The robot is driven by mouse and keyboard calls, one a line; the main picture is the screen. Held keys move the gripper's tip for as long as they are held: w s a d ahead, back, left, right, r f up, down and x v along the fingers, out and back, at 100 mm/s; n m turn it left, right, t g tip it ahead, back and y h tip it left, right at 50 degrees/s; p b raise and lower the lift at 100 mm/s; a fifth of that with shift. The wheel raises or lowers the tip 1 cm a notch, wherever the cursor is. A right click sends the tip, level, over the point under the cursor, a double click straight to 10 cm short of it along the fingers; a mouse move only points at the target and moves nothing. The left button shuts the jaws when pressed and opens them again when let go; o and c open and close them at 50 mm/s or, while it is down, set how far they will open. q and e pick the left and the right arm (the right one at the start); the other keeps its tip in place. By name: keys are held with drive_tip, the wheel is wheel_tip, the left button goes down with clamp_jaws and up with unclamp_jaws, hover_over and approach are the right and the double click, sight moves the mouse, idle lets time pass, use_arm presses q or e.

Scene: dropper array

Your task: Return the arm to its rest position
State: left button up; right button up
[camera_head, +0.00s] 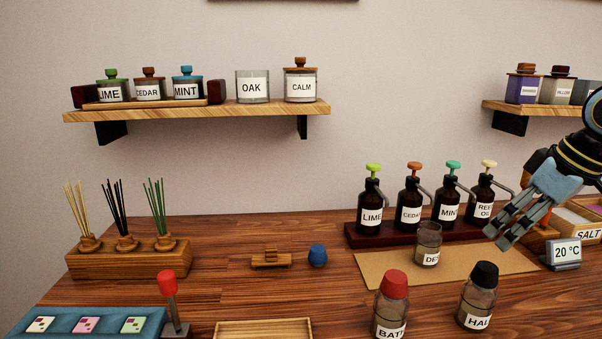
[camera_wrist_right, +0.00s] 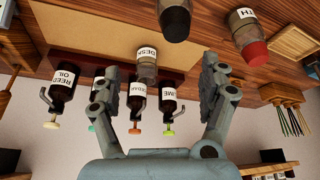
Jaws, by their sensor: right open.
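My right gripper (camera_head: 513,225) hangs in the air at the right of the head view, above the right end of the tan mat (camera_head: 380,277). Its fingers point down and to the left. In the right wrist view the same gripper (camera_wrist_right: 170,80) has its two fingers spread apart with nothing held between them. The pump bottles and a small labelled jar (camera_wrist_right: 146,68) show beyond the fingers. In the head view that glass jar (camera_head: 428,246) stands upright on the mat, apart from the gripper. My left gripper is not in view.
Pump bottles stand on a dark red rack (camera_head: 365,238). A red-capped bottle (camera_head: 391,306) and a black-capped bottle (camera_head: 478,300) stand at the front. A temperature display (camera_head: 566,254) and a salt box (camera_head: 588,233) are at the right. A wall shelf (camera_head: 215,112) holds several jars.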

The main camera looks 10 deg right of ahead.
drive_tip(key=s+a+f, duration=1.2)
drive_tip(key=s+a+m+h, duration=0.2)
drive_tip(key=s+a, duration=0.3)
drive_tip(key=s, duration=0.6)
wheel_tip(320, 180, down, 32)
drive_tip(key=s+d+r+g+b, duration=0.1)
drive_tip(key=s+d+g+b, duration=0.15)
drive_tip(key=b, duration=0.35)
use_arm(q)
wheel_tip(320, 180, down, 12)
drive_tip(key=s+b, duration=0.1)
drive_tip(key=b, duration=0.4)
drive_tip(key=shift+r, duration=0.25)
use_arm(e)
drive_tip(key=s+d+f, duration=0.1)
drive_tip(key=s+f, duration=1.7)
drive_tip(key=f, duration=0.4)
drive_tip(key=shift+s+d+f+m+g, duration=0.15)
drive_tip(key=shift+f+m+g, duration=0.15)
drive_tip(key=shift+m+g, duration=0.1)
